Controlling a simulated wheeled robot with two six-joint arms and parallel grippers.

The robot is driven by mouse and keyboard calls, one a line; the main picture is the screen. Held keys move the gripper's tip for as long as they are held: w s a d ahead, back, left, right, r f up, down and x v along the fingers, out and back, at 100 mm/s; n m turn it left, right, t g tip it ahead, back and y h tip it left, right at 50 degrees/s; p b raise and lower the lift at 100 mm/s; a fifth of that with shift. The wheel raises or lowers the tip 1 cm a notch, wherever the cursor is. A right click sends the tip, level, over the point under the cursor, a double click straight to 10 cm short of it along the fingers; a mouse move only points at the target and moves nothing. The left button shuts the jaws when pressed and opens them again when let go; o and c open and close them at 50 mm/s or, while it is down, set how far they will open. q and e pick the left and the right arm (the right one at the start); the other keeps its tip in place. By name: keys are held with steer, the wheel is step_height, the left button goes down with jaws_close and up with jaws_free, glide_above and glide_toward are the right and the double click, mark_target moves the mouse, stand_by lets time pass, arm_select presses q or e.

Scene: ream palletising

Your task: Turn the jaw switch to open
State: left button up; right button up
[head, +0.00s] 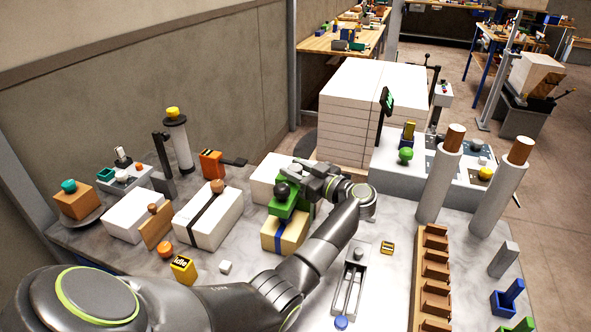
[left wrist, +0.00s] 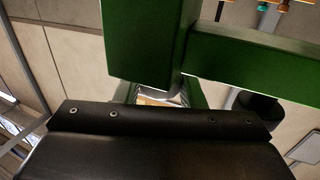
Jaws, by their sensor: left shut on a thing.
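My left gripper (head: 300,187) is shut on a green piece (head: 286,208) with a dark round knob, over a tan block with a blue band (head: 285,236). I cannot tell whether the green piece rests on that block. In the left wrist view, green parts (left wrist: 145,45) fill the space close in front of the dark gripper body (left wrist: 165,140), and the fingertips are hidden. I cannot make out which control is the jaw switch. A grey control box (head: 125,178) with a small lever stands at the left. Another panel with knobs (head: 458,158) is at the right. My right gripper is not in view.
A tall stack of white reams (head: 365,112) stands behind. White reams (head: 207,217) lie left of the gripper. Two upright white rolls (head: 440,188) and a wooden slotted rack (head: 433,275) stand at the right. A small slide fixture (head: 348,285) lies in front.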

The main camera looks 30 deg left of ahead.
arm_select(q)
steer(key=shift+f+n+g+b, duration=0.15)
steer(key=shift+n+g+b, duration=0.5)
steer(key=shift+g, duration=0.45)
steer(key=shift+n+g, duration=0.45)
steer(key=shift+g, duration=0.15)
steer(key=o, duration=1)
